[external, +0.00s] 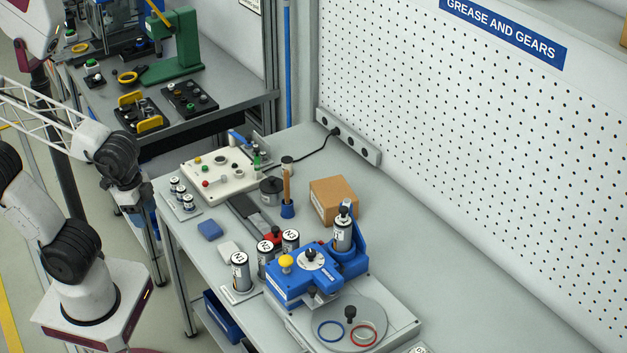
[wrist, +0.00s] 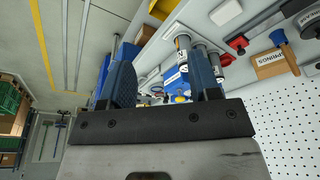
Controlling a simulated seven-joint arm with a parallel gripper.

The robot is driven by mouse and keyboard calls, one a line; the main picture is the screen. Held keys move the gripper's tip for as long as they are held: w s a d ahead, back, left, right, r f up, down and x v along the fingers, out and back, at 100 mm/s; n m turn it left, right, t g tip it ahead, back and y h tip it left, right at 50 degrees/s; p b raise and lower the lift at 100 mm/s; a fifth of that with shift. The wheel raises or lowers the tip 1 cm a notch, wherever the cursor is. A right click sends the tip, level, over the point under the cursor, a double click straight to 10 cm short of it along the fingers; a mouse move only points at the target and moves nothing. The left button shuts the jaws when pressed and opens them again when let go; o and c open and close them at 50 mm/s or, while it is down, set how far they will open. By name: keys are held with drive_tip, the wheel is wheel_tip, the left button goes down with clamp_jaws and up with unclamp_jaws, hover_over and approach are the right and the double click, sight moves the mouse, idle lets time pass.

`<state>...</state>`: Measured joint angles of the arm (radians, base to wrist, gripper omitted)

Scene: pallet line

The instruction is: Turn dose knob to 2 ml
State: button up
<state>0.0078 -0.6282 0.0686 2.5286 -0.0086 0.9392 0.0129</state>
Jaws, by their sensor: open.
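The blue dosing device (external: 290,287) stands on the grey bench in the external view. On its top is a round dial with a black dose knob (external: 310,254); its scale is too small to read. A yellow knob (external: 285,262) sits to its left. In the wrist view, part of the blue device and the yellow knob (wrist: 180,98) show between and beyond the fingers; I cannot make out the dose knob there. My gripper (wrist: 160,82) is open, with nothing between its fingers. In the external view my arm is at the left, well away from the device.
Labelled cylinders (external: 240,272) stand close to the device's left. A cartridge (external: 342,232) stands upright at its back right. A cardboard box (external: 333,200), a wooden-handled brush (external: 287,195) and a control box (external: 220,173) are farther back. The pegboard wall (external: 480,180) rises behind the bench.

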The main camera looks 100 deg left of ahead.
drive_tip(key=w+a+r+n, duration=0.2)
drive_tip(key=w, duration=1.6)
drive_tip(key=n+t+y, duration=0.2)
drive_tip(key=n, duration=0.1)
approach(310, 252)
drive_tip(key=shift+w+a+f, duration=0.3)
drive_tip(key=shift+w+f, duration=0.05)
drive_tip(key=shift+f, duration=0.1)
drive_tip(key=shift+f+g, duration=0.1)
drive_tip(key=shift+g, duration=0.2)
drive_tip(key=shift+x, duration=3.75)
drive_tip(key=shift+w+d, duration=0.1)
drive_tip(key=shift+c, duration=0.2)
drive_tip(key=c, duration=0.9)
